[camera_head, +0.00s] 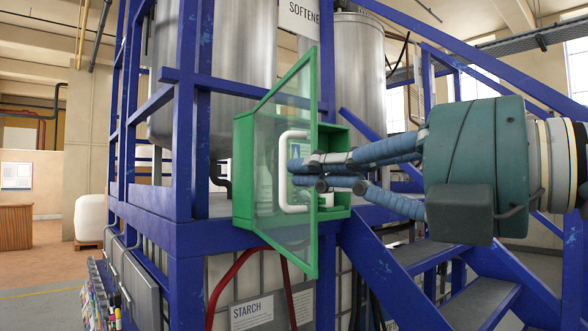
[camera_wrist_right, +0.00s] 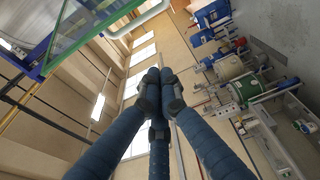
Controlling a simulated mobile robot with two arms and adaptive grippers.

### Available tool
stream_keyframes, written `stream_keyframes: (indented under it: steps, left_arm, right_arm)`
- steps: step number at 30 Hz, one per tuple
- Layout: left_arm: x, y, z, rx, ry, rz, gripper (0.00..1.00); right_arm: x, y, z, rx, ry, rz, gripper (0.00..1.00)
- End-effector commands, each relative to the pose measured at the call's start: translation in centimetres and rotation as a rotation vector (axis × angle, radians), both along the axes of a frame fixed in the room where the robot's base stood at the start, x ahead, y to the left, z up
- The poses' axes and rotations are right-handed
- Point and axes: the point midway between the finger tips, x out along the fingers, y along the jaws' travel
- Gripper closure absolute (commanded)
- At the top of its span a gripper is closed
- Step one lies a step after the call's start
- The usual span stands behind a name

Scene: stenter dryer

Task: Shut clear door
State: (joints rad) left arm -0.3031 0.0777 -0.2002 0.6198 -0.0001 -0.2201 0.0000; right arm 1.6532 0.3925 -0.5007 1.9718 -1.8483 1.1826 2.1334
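The clear door (camera_head: 265,200) is a see-through panel in a green frame on a green cabinet (camera_head: 243,160). It stands open, swung out from the cabinet. Its white C-shaped handle (camera_head: 282,180) is on the panel; a white bar, likely the handle, also shows at the top of the right wrist view (camera_wrist_right: 140,22). My right gripper (camera_head: 300,170) comes in from the right, its fingertips overlapping the door's edge beside the handle bar. In the right wrist view its fingers (camera_wrist_right: 160,85) are drawn together with nothing between them, apart from the white bar. My left gripper is out of view.
Blue frame posts (camera_head: 190,110) and metal tanks (camera_head: 240,45) surround the cabinet. Blue stairs (camera_head: 420,255) run below my right arm. A red hose (camera_head: 230,282) and a STARCH sign (camera_head: 252,312) are under the cabinet. Open floor lies at the far left.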

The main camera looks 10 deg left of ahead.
Motion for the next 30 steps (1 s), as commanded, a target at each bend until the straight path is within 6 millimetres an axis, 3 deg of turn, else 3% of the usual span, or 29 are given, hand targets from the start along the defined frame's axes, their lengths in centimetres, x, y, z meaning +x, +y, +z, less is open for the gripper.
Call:
stream_keyframes:
  steps: [14, 21, 30]
  left_arm:
    - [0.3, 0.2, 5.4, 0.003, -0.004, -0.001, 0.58]
    - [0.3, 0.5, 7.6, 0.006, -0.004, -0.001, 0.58]
    - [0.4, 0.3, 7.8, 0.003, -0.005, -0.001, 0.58]
  right_arm:
    - [4.1, 8.4, 0.6, -0.001, 0.004, 0.007, 1.0]
    - [6.6, 6.1, 0.3, 0.0, 0.004, 0.002, 1.0]
    - [7.0, 5.5, -0.1, 0.001, 0.002, 0.006, 1.0]
